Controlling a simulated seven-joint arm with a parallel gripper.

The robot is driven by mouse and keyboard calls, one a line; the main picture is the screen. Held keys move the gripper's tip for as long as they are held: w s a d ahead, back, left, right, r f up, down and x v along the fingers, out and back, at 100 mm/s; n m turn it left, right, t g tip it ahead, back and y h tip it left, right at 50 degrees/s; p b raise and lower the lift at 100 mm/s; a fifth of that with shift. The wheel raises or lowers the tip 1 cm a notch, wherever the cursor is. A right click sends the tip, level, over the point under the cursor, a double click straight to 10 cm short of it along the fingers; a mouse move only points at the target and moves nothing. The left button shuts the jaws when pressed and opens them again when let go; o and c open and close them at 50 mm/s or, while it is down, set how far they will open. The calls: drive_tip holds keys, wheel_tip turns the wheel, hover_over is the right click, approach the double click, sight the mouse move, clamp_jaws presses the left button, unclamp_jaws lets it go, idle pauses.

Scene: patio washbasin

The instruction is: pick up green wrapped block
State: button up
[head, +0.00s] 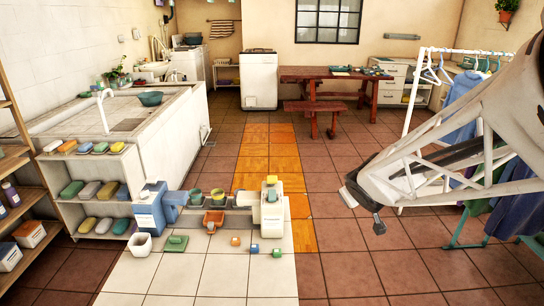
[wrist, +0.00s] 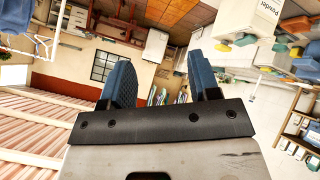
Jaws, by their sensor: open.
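Several block-like bars sit on the white shelf unit at the left of the head view. A green one (head: 72,188) lies at the left of the middle shelf, and a green-topped one (head: 100,147) lies on top. I cannot tell which is the green wrapped block, or whether any is wrapped. A flat green item (head: 176,243) lies on the pale floor tiles. My gripper (head: 362,210) hangs at the right of the head view, far from the shelf. In the wrist view its blue fingers (wrist: 163,82) are apart with nothing between them.
A low bench with cups (head: 217,195) and a blue-and-white box (head: 149,210) stands in front of the white basin (head: 75,120). Small cubes (head: 276,253) lie on the floor. A clothes rack (head: 410,90) stands at right. The middle tiled floor is clear.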

drive_tip(key=w+a+f+n+y, duration=0.6)
drive_tip(key=w+f+n+y, duration=0.1)
drive_tip(key=w+f, duration=0.35)
drive_tip(key=n+g+y, duration=0.5)
drive_tip(key=g+y, duration=0.3)
drive_tip(key=g, duration=0.2)
approach(278, 251)
drive_tip(key=shift+a+f, duration=0.3)
drive_tip(key=shift+a, duration=0.05)
drive_tip(key=shift+a, duration=0.15)
drive_tip(key=shift+x, duration=1.1)
drive_tip(key=shift+a, duration=0.2)
drive_tip(key=shift+x, duration=2.45)
